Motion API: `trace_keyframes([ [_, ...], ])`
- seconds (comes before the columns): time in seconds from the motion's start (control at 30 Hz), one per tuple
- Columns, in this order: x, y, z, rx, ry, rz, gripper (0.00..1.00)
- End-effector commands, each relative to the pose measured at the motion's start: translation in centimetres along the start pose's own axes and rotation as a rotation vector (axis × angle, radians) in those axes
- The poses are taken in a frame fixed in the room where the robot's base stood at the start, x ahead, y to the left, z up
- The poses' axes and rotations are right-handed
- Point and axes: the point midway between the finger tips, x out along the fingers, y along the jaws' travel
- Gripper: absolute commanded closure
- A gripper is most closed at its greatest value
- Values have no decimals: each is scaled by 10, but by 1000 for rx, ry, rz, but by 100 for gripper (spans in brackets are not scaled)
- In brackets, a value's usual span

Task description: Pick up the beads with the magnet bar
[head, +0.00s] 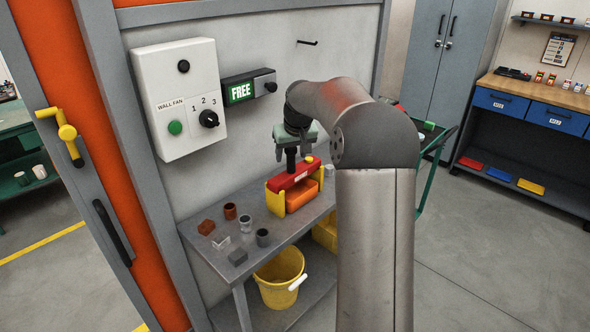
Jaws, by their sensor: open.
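A red bar (297,176), which looks like the magnet bar, lies across two yellow uprights (276,200) on the grey bench. A dark upright handle (291,159) rises from it. My gripper (292,150) points down just above the bar, with its open fingers on either side of the handle; whether they touch it I cannot tell. An orange tray (302,193) sits under and beside the bar. I cannot make out any beads; the tray's inside is mostly hidden.
A yellow bucket (279,283) is below.

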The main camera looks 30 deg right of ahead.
Motion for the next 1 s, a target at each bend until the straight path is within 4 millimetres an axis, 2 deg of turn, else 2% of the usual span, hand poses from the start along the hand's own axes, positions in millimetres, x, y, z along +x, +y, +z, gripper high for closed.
trace_keyframes([
  [0.1, 16, 0, 0, 0, -2, -1, 43],
  [0.2, 23, 0, 0, 0, -1, 0, 43],
  [0.43, 25, 0, 0, 0, 0, 0, 43],
  [0.63, 24, 0, 0, 0, 0, 0, 99],
  [1.0, 22, 0, -2, 0, 4, 1, 100],
])
